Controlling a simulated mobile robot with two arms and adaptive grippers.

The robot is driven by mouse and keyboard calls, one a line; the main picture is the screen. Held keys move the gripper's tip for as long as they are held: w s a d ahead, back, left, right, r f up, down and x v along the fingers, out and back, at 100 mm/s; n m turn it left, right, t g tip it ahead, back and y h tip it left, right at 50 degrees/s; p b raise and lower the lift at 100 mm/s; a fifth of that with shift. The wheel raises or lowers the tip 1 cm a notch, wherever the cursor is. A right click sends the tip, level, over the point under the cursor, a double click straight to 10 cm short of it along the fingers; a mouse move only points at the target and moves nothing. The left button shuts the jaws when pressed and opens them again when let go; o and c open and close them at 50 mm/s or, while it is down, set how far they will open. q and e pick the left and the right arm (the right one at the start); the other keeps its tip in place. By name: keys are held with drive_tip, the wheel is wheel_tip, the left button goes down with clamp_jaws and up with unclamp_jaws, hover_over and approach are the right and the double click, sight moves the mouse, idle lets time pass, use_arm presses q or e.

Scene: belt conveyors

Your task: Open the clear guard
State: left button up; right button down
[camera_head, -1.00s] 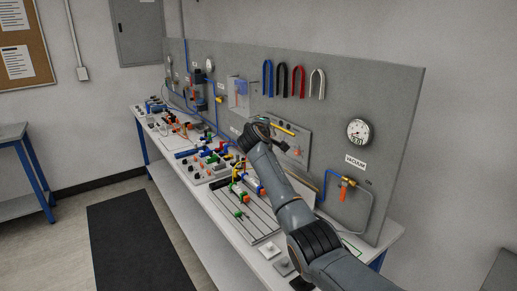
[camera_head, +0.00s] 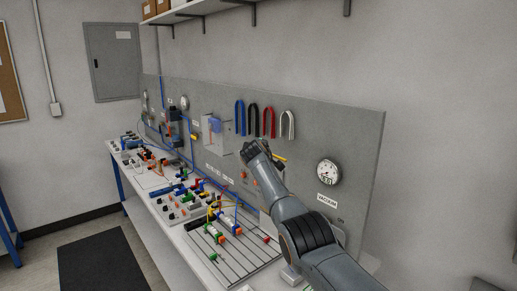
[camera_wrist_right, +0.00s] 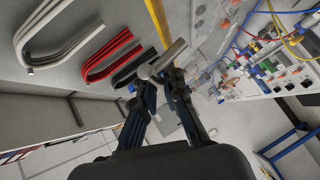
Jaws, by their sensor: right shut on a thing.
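My right arm reaches up from the lower right in the head view. My right gripper (camera_head: 250,149) is at the upright grey panel, below the coloured tubes. The right wrist view shows its fingers (camera_wrist_right: 163,72) closed on a short silver cylinder (camera_wrist_right: 162,58), which looks like a handle. A yellow strip (camera_head: 280,158) shows just right of the gripper and runs up beside the cylinder in the right wrist view (camera_wrist_right: 158,20). It appears to be an edge of the clear guard; the guard's sheet is hard to make out, partly behind my arm. My left gripper is out of view.
Orange knobs (camera_head: 243,175) show just below the gripper. Bent tubes (camera_head: 264,120) hang above it. A dial gauge (camera_head: 328,172) is to the right, and a clear box (camera_head: 214,130) to the left. The bench below holds several fittings and a slotted plate (camera_head: 250,262).

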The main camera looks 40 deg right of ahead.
drive_tip(key=c, duration=1.4)
unclamp_jaws()
drive_tip(key=shift+v, duration=1.1)
drive_tip(key=v, duration=1)
drive_tip(key=shift+d+r, duration=0.1)
